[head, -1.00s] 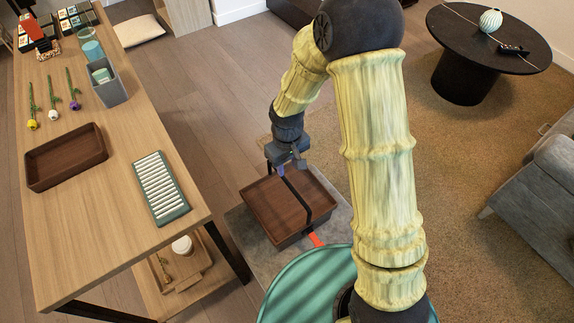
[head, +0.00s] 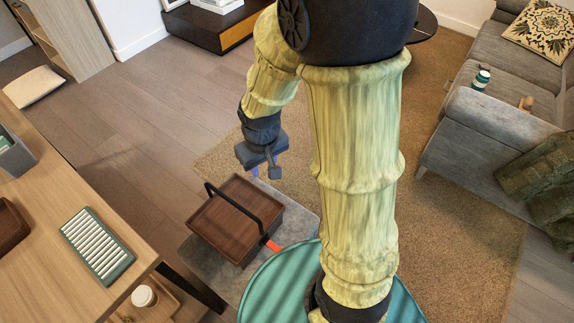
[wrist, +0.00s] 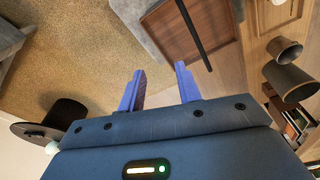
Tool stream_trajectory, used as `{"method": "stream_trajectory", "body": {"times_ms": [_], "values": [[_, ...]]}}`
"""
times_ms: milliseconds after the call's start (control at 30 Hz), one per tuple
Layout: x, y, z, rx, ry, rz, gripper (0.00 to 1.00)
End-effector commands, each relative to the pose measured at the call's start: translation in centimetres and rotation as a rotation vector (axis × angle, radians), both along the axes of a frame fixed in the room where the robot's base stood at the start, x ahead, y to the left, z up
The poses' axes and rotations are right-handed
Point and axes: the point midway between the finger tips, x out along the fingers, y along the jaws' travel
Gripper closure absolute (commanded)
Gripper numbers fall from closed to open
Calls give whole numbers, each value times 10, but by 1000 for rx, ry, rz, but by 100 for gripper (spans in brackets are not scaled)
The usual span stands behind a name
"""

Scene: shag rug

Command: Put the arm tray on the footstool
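A square brown wooden tray (head: 235,222) with raised sides and a black arched handle (head: 232,206) is in front of me in the head view. It rests on a flat grey surface (head: 303,216); I cannot tell whether this is the footstool's top. An orange-red piece shows at the handle's near end. The tray also shows in the wrist view (wrist: 172,36), with its handle crossing it. My gripper (head: 264,173) is above and just beyond the tray's far right side, apart from the handle. Its two blue fingers (wrist: 160,88) are spread with nothing between them.
A wooden table with a white-slatted teal rack (head: 97,245) stands at left, with a cup (head: 144,297) on its lower shelf. A grey sofa (head: 480,125) with a bottle (head: 481,80) is at right. Open floor and rug lie beyond the tray.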

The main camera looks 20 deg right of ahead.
Motion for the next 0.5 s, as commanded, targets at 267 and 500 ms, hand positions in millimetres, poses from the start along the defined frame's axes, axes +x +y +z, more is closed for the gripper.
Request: {"method": "stream_trajectory", "body": {"times_ms": [267,500], "values": [[-50,-43,36,39,-87,-218,66],[-54,-46,38,44,-93,-234,66]]}}
